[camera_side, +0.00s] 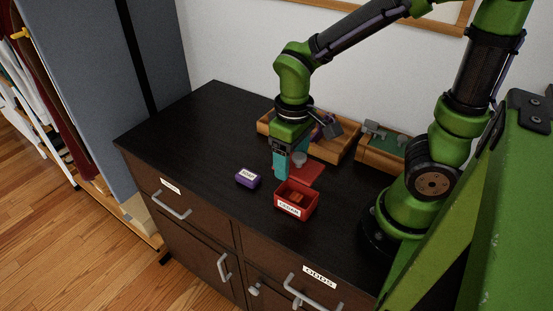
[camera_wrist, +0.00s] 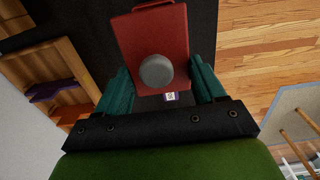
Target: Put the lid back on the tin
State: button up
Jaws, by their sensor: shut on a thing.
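My gripper (camera_side: 290,168) points down above the dark cabinet top, its teal fingers shut on the red lid (camera_side: 308,175). The lid has a grey round knob, and its flat part reaches out to the right of the fingers. In the wrist view, my gripper (camera_wrist: 160,82) has a finger at either side of the lid's near end (camera_wrist: 150,32), with the knob (camera_wrist: 157,71) between them. The open red tin (camera_side: 295,203), with a white label and reddish contents, stands just in front of the lid, uncovered. The lid's exact height above the cabinet cannot be told.
A small purple box (camera_side: 248,179) with a white label lies left of the tin. A wooden tray (camera_side: 335,147) with purple things stands behind, and another tray (camera_side: 385,148) with green contents to its right. The cabinet top (camera_side: 205,130) is clear at the left.

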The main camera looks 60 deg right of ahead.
aim_at(291, 177)
jog(key=shift+f, duration=2.9)
jog(key=shift+f, duration=0.95)
jog(key=o, duration=1.1)
jog(key=shift+r, duration=0.1)
notch_tip(291, 177, up, 17)
